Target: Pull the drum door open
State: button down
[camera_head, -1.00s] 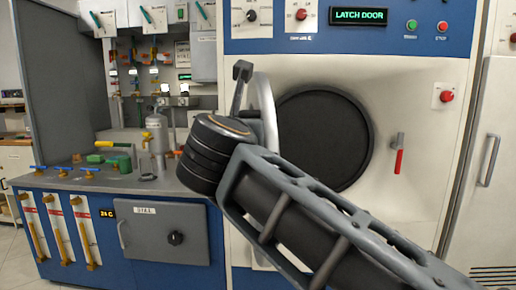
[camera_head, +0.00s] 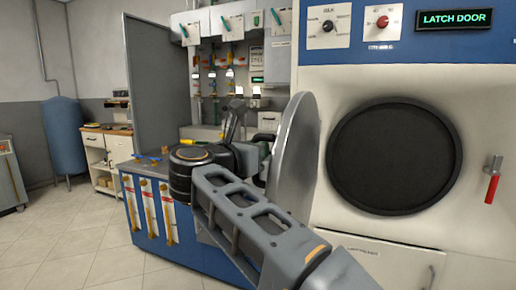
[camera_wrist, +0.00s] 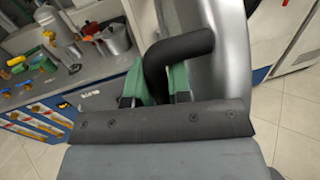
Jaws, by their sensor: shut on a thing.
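The drum door (camera_head: 296,150) is a round silver-grey disc, swung out from the machine and seen nearly edge-on in the head view. The dark round drum opening (camera_head: 394,157) is uncovered to its right. In the wrist view the door (camera_wrist: 228,75) fills the upper middle, with its black bent handle (camera_wrist: 178,48) in front. My gripper (camera_wrist: 158,85) has green fingers closed on that handle. In the head view my gripper (camera_head: 234,122) is at the door's left side, and its fingertips are partly hidden by my own wrist.
A red-handled latch (camera_head: 493,180) is on the panel right of the opening. The display (camera_head: 454,19) reads "LATCH DOOR". A grey-topped blue counter (camera_head: 150,215) stands left of the door, with pots (camera_wrist: 115,38) on it. Open tiled floor (camera_head: 65,245) lies at the left.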

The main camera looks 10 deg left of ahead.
jog(key=shift+a+f, duration=0.1)
jog(key=c, duration=1.2)
grip_release()
jog(key=shift+s+a, duration=0.15)
jog(key=shift+o, duration=0.7)
jog(key=v, duration=1.3)
jog(key=shift+s, duration=0.35)
